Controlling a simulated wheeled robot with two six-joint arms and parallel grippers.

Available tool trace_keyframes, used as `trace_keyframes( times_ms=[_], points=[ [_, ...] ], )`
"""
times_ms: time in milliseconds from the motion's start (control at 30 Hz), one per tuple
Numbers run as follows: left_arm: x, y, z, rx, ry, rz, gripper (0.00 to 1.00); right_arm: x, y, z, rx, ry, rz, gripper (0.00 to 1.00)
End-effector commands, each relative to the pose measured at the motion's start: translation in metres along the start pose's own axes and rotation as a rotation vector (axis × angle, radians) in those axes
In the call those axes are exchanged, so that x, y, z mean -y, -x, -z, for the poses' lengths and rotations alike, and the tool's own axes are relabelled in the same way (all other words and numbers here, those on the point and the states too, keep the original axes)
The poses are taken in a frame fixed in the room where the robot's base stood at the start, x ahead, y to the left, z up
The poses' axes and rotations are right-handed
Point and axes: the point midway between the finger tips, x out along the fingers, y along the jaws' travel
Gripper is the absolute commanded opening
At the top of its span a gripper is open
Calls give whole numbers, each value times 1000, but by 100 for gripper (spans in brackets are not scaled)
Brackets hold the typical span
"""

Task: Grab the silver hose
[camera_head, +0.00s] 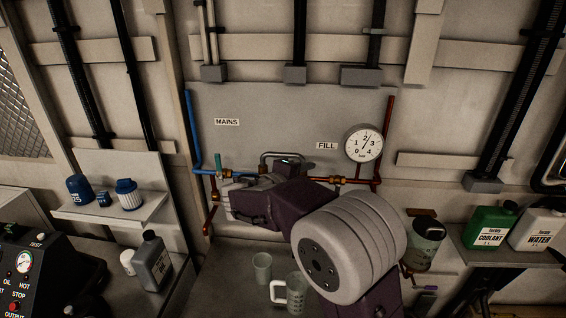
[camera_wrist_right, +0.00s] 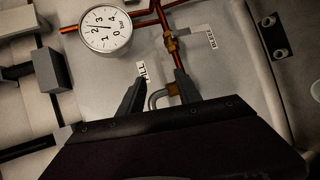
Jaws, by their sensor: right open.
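The silver hose (camera_head: 283,154) is a thin grey loop on the wall panel between the MAINS and FILL labels. Its middle is partly hidden by my right wrist and gripper in the head view. In the right wrist view, the bend of the silver hose (camera_wrist_right: 156,97) shows between the two dark fingers of my right gripper (camera_wrist_right: 158,78). The fingers are apart with a gap around the hose's bend; I cannot tell whether they touch it. In the head view my right arm hides the fingertips. My left gripper is not in view.
A pressure gauge (camera_head: 364,143) and copper pipe (camera_head: 388,125) are right of the hose; a blue pipe (camera_head: 191,125) is left. Cups and a mug (camera_head: 291,293) stand below. Coolant (camera_head: 489,227) and water (camera_head: 537,229) jugs sit on the right shelf.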

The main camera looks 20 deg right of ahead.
Motion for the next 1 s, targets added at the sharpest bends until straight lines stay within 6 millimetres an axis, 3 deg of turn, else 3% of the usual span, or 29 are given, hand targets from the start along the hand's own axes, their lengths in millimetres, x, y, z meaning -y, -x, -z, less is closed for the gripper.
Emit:
trace_keyframes(
  times_ms=[33, 67, 133, 200, 433, 633, 767, 900, 1000],
  points=[
    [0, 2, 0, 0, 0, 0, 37, -22, 13, 29, -57, 15, -85, 41],
    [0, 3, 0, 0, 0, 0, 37, -31, 21, 44, -91, 23, -122, 41],
    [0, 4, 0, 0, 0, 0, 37, -30, 38, 72, -151, 43, -145, 41],
    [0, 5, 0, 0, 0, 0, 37, -19, 47, 83, -177, 67, -138, 41],
    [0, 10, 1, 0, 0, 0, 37, -19, 45, 87, -185, 74, -136, 41],
    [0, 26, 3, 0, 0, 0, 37, -24, 15, 91, -183, 74, -134, 41],
    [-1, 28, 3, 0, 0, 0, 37, -23, 9, 92, -184, 73, -134, 41],
    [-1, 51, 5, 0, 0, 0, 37, -30, -15, 94, -181, 77, -131, 41],
    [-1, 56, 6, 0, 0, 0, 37, -30, -31, 98, -183, 74, -133, 41]
  ],
)
